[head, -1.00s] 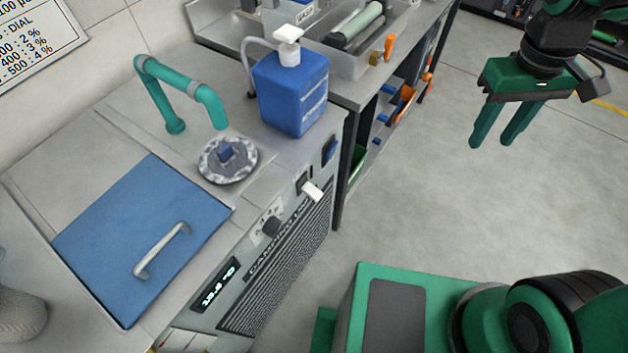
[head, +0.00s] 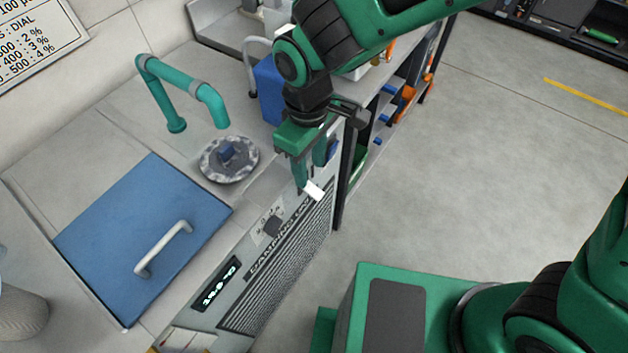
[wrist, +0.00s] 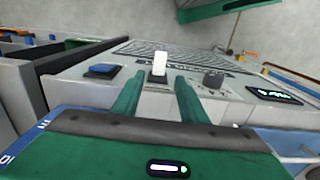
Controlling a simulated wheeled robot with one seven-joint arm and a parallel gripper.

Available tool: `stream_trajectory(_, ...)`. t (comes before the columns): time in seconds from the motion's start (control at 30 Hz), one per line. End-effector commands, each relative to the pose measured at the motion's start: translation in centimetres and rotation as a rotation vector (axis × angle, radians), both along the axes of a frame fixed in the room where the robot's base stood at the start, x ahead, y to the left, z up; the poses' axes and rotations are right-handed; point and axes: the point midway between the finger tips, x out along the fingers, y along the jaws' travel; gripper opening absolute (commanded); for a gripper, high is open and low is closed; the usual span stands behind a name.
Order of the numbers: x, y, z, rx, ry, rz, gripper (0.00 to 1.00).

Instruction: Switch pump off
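A damping unit has a front panel with a white lever switch (head: 315,192), a blue rocker (head: 333,150) and a dark round dial (head: 272,225). I cannot read which control is marked as the pump. My gripper (head: 311,177) is over the panel, fingers pointing down at the white lever and partly hiding its mount. In the wrist view my gripper (wrist: 158,80) is open and empty. The white lever (wrist: 160,65) stands up in line with the gap, just beyond the fingertips. I cannot tell if they touch. The blue rocker (wrist: 103,70) is left, the dial (wrist: 213,79) right.
A lit display (head: 216,285) sits on the panel; its text is unclear. On top are a teal spout (head: 178,85), a round drain (head: 228,159) and a blue lid (head: 145,230) with a handle. Open floor lies right.

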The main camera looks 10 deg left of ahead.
Motion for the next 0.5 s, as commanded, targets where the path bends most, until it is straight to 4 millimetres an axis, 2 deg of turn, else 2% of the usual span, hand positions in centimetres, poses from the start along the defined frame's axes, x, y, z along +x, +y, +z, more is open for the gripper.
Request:
stream_trajectory(0.03, -0.1, -0.1, -1.1, -0.004, 0.003, 0.001, 0.39)
stream_trajectory(0.2, -0.1, -0.1, -4.0, -0.003, 0.002, 0.0, 0.39)
stream_trajectory(0.4, 0.0, -0.1, -6.4, -0.002, 0.001, -0.002, 0.39)
stream_trajectory(0.5, 0.0, -0.1, -7.0, -0.001, 0.0, -0.002, 0.39)
